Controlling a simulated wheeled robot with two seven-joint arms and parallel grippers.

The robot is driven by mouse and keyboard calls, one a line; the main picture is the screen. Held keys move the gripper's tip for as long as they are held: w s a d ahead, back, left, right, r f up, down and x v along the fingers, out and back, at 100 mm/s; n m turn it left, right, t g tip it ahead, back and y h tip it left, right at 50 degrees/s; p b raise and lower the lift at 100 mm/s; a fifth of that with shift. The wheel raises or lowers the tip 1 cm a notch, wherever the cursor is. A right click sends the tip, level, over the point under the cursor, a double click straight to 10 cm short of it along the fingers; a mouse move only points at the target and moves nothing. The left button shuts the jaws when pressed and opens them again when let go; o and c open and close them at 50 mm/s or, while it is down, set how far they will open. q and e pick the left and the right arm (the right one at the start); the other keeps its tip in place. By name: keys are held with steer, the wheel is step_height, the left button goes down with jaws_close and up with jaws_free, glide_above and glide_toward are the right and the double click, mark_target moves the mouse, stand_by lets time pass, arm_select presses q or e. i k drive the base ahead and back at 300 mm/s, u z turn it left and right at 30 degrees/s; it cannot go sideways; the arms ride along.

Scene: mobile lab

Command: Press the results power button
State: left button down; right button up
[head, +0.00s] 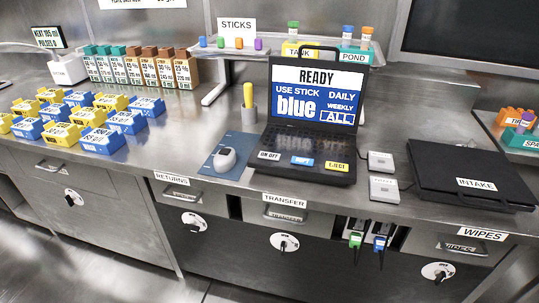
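An open black laptop (318,120) stands on the steel counter in the head view. Its lit screen (316,93) reads READY, USE STICK, blue, DAILY, WEEKLY and ALL, with ALL outlined. On its base are a white ON OFF button (269,155), a blue button (302,160) and a yellow EJECT button (336,167). I cannot read the word RESULTS anywhere. A closed black laptop labelled INTAKE (474,168) lies to the right. Neither of my grippers is in view.
Several blue and yellow bins (101,140) fill the left counter. Drawers (286,214) are below.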

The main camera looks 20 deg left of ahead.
mark_target(263, 155)
steer(key=k, duration=0.7)
steer(key=z, duration=0.35)
steer(key=i, duration=0.45)
steer(key=z, duration=0.65)
steer(key=i, duration=0.85)
steer(key=u, duration=0.75)
steer(key=i, duration=0.4)
steer(key=u, duration=0.4)
